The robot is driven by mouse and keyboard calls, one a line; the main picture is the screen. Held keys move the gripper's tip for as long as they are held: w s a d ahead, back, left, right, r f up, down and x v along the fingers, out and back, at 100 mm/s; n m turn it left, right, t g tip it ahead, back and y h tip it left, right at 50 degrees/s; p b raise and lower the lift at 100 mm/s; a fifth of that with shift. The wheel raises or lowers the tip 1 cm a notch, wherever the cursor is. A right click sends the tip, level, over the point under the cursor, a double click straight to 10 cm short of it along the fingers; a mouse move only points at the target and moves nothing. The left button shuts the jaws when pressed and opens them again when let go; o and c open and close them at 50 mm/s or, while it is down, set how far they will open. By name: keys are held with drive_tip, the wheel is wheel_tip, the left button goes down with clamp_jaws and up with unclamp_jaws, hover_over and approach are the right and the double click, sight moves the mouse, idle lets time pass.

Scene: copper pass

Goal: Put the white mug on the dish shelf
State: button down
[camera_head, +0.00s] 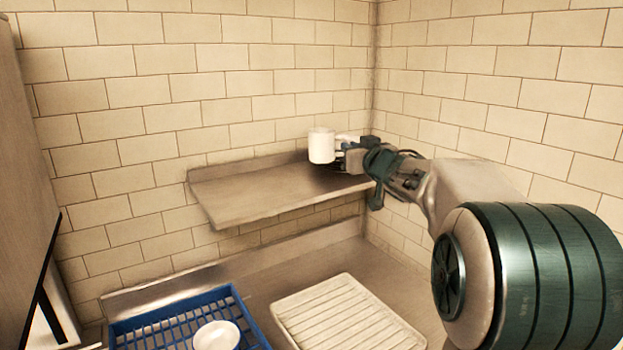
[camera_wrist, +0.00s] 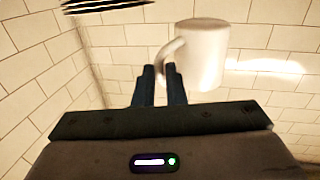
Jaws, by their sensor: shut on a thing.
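The white mug (camera_head: 321,146) is upright in the head view, over the right part of the metal dish shelf (camera_head: 240,193). My gripper (camera_head: 345,156) reaches in from the right and is shut on the mug. In the wrist view the mug (camera_wrist: 203,52) is just beyond the fingertips, with its handle on the left. The fingers (camera_wrist: 160,72) meet at the handle side. The mug appears to be above the shelf surface; the size of the gap is hard to tell. The shelf is bare apart from the arm's overlap at its right end.
Below the shelf is a metal counter. A blue rack (camera_head: 154,332) holding a white dish (camera_head: 217,336) is at the lower left. A white ribbed drainboard (camera_head: 345,314) lies to its right. Tiled walls (camera_head: 270,82) meet in a corner behind the shelf. The shelf's left and middle are clear.

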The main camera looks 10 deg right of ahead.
drive_tip(key=shift+y, duration=0.3)
drive_tip(key=w+a+f, duration=0.1)
drive_tip(key=a, duration=0.2)
drive_tip(key=w+a+f+b, duration=0.1)
drive_tip(key=w+a+f, duration=0.1)
drive_tip(key=a, duration=0.1)
drive_tip(key=w+a+f, duration=0.1)
drive_tip(key=a+f, duration=0.1)
drive_tip(key=a, duration=0.2)
drive_tip(key=shift+w+f, duration=0.15)
drive_tip(key=shift+w, duration=0.05)
drive_tip(key=shift+f, duration=2)
drive_tip(key=shift+f, duration=0.1)
drive_tip(key=c, duration=1.5)
unclamp_jaws()
